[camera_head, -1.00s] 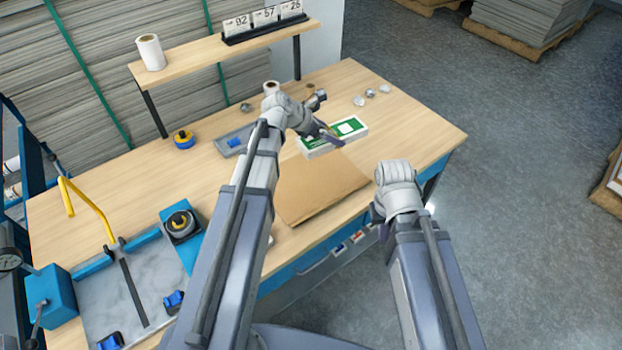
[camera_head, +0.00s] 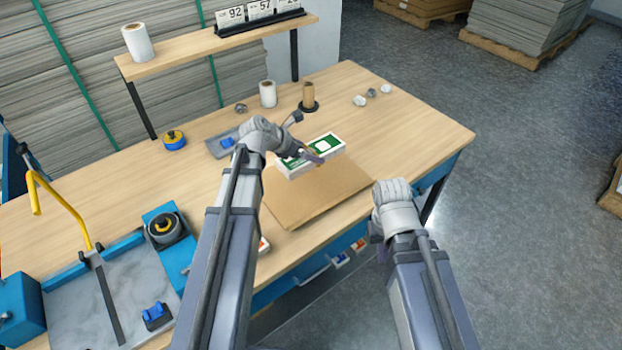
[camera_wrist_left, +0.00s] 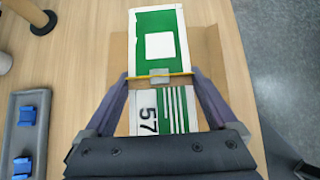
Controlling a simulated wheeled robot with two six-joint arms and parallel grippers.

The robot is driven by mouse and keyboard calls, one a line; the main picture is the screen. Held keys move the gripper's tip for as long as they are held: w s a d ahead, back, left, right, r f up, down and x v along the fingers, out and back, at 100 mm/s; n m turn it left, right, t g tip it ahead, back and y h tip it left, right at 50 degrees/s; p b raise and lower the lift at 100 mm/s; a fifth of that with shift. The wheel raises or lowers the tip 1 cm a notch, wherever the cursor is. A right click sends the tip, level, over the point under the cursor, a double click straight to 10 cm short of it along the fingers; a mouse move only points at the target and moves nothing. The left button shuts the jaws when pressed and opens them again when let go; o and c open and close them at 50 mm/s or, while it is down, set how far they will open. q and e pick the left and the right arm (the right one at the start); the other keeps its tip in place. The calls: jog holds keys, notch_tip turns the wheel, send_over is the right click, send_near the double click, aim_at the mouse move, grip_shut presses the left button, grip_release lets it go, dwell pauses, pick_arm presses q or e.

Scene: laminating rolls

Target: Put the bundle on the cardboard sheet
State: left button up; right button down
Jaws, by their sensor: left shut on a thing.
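The bundle (camera_head: 322,147) is a flat green and white stack with a yellow band, marked 57 in the left wrist view (camera_wrist_left: 160,48). My left gripper (camera_head: 314,156) is shut on it, with one finger at each long side near the band in the left wrist view (camera_wrist_left: 160,80). The brown cardboard sheet (camera_head: 318,197) lies flat near the table's front edge. The bundle overlaps the sheet's back part in view; the gap beneath it is unclear. The sheet shows beside the bundle in the left wrist view (camera_wrist_left: 210,55). My right gripper (camera_head: 377,245) is by the front edge, its fingers mostly hidden.
A grey tray (camera_head: 214,148) with blue pieces lies left of the bundle. A brown roll on a dark stand (camera_head: 308,98) and a white roll (camera_head: 268,94) stand behind. Small metal pieces (camera_head: 372,93) lie at the back right. The right table end is clear.

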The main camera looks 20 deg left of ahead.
pick_arm(q)
jog(key=shift+f+b, duration=4.9)
jog(key=shift+f, duration=0.05)
jog(key=shift+f, duration=0.2)
jog(key=o, duration=1.4)
jog(key=shift+r, duration=0.1)
